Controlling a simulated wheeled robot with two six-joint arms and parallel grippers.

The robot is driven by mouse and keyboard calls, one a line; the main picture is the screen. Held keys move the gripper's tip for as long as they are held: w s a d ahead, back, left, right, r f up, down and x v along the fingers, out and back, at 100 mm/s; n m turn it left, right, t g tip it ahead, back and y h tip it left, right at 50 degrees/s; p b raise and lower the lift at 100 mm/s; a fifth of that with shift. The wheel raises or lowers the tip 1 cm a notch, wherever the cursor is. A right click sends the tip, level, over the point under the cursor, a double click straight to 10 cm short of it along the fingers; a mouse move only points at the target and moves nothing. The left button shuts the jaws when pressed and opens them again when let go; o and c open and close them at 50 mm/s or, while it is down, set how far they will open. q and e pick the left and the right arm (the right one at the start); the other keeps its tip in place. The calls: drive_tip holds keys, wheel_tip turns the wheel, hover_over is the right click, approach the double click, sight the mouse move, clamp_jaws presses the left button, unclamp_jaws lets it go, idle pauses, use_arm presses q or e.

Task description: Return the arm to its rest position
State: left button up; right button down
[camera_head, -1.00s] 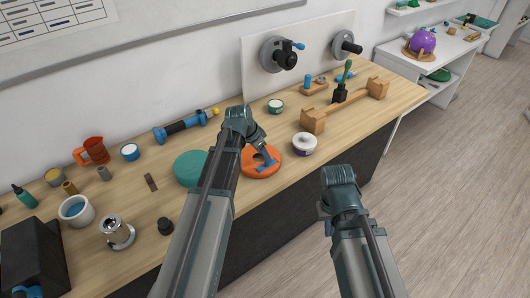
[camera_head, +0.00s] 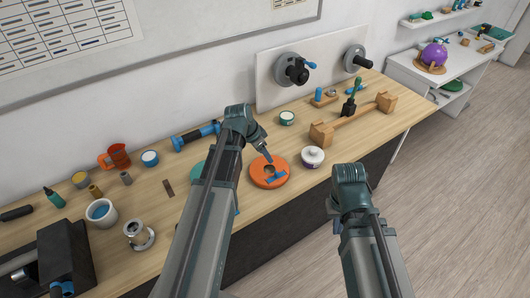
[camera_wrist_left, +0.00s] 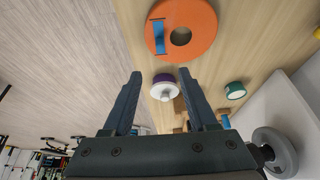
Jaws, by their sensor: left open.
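My left arm reaches over the bench in the head view, and its gripper (camera_head: 265,155) is in front of the far edge of an orange disc (camera_head: 258,180). In the left wrist view the left gripper (camera_wrist_left: 160,85) has its two fingers wide apart with nothing held between them. The orange disc (camera_wrist_left: 197,45), with a centre hole and a blue strip, lies beyond the fingertips. My right gripper (camera_head: 335,217) is low at the front of the bench, over the floor side; its fingers are mostly hidden by its wrist.
Floor (camera_head: 455,200) at right is clear.

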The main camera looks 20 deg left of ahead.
idle(0.4)
use_arm(q)
drive_tip(key=s+d+f+n+g+y+b, duration=0.2)
drive_tip(key=s+d+f+b, duration=0.2)
drive_tip(key=s+d, duration=0.4)
drive_tip(key=s+d+f+n+g+y+b, duration=0.1)
drive_tip(key=s+d+f+g+y+b, duration=0.1)
drive_tip(key=s+d+f+b, duration=0.3)
drive_tip(key=s+d+f, duration=0.1)
drive_tip(key=s+d, duration=0.3)
drive_tip(key=s, duration=0.2)
drive_tip(key=shift+s+f+n, duration=0.25)
drive_tip(key=shift+s+n, duration=0.05)
drive_tip(key=shift+n, duration=0.1)
idle(0.5)
